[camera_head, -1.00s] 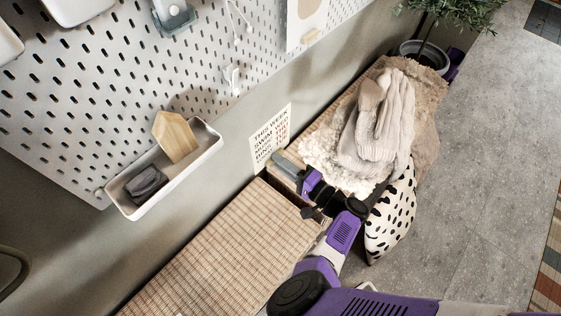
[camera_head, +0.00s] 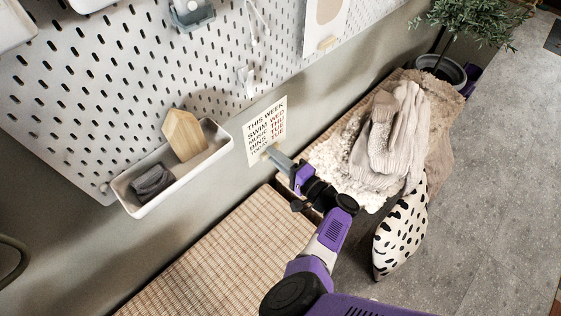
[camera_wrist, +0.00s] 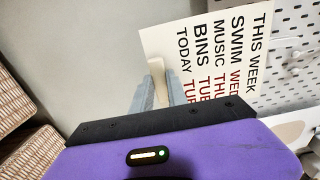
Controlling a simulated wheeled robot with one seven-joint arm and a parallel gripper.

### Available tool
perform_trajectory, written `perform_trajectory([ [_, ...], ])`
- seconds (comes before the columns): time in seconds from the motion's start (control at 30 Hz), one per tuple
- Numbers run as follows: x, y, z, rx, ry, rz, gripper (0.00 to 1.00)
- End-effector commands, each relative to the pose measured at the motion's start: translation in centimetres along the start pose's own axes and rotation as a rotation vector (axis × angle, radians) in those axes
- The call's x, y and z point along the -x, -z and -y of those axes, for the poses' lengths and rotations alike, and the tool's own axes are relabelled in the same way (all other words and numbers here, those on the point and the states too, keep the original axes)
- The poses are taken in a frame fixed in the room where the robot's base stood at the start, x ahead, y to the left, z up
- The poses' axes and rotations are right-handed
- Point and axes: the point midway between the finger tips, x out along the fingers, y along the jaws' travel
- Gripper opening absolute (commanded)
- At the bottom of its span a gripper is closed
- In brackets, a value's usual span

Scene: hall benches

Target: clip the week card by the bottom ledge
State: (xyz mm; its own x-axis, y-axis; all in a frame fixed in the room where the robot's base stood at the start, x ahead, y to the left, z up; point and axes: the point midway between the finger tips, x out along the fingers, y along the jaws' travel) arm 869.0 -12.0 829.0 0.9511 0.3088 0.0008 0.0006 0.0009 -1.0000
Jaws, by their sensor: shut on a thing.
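The week card (camera_head: 266,128) is white with black and red print, including "THIS WEEK". It stands upright, its top close to the pegboard's lower edge. My gripper (camera_head: 267,154) is at the card's bottom edge in the head view. In the wrist view, my gripper (camera_wrist: 158,90) is shut on a small pale wooden ledge (camera_wrist: 157,70) at that edge. A white clip (camera_head: 246,80) is on the pegboard (camera_head: 150,85), above and slightly left of the card. The fingers partly hide the ledge, and the card's lower lines are partly covered in the wrist view.
A white tray (camera_head: 136,207) with a wooden house shape (camera_head: 184,135) and dark cloth (camera_head: 152,182) hangs left of the card. Below are a woven bench (camera_head: 220,250), gloves (camera_head: 395,125) and a spotted cushion (camera_head: 402,232). A potted plant (camera_head: 442,68) is at the back right.

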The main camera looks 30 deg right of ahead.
Motion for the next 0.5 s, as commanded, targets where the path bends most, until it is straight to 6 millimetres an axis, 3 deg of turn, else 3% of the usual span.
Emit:
perform_trajectory([
  [0.5, -3.8, 0.0, -0.1, 0.0, 0.001, -0.001, 0.0],
])
